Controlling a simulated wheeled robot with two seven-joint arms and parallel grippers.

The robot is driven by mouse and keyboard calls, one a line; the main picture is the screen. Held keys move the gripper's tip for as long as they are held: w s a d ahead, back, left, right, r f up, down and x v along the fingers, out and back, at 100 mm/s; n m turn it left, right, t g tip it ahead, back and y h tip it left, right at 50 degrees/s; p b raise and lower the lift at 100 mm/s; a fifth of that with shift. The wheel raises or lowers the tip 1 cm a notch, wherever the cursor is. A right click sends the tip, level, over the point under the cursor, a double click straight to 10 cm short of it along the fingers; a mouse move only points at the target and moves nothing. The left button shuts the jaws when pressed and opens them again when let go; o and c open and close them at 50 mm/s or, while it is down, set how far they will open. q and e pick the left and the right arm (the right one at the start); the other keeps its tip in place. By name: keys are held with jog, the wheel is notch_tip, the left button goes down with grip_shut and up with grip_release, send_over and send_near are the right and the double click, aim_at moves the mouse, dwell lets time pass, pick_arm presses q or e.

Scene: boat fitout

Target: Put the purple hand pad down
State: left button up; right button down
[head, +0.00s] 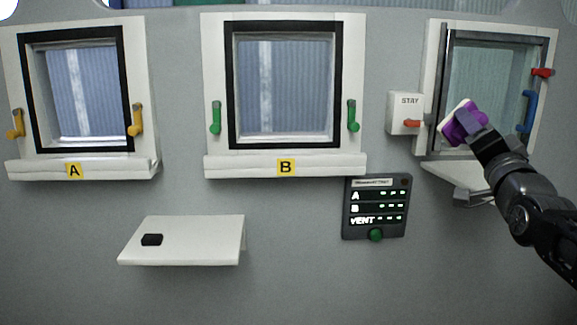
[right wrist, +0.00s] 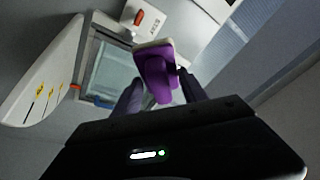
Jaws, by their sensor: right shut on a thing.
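The purple hand pad (head: 461,123) has a purple body and a pale face. My right gripper (head: 474,128) is shut on it and holds it up in front of the right-hand window, near the STAY box. The pad also shows in the right wrist view (right wrist: 157,75), between the two fingers of my right gripper (right wrist: 158,92). The pad is tilted and looks clear of any surface, though the head view does not show its distance from the window. My left gripper is not in view.
A white shelf (head: 185,248) carries a small black block (head: 152,240). A dark panel (head: 376,208) hangs below window B (head: 286,85). Window A (head: 80,90) is at left. The right window (head: 490,75) has red and blue handles, with a white ledge (head: 450,172) below.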

jog(key=w+a+f+n+y, duration=0.3)
jog(key=a+f+y, duration=0.3)
jog(key=a+f, duration=1)
jog(key=s+a+f+n+y+p, duration=0.1)
jog(key=s+a+f+y+p, duration=0.15)
jog(key=f, duration=0.85)
jog(key=s+a+f+n+y+p, duration=0.1)
jog(key=a+f+p, duration=0.3)
jog(key=f, duration=0.6)
jog(key=w+d+r+m+h+p, duration=0.2)
jog(key=d+r+m+h+p, duration=0.1)
jog(key=r+h+p, duration=0.3)
notch_tip(320, 180, up, 2)
jog(key=p, duration=0.4)
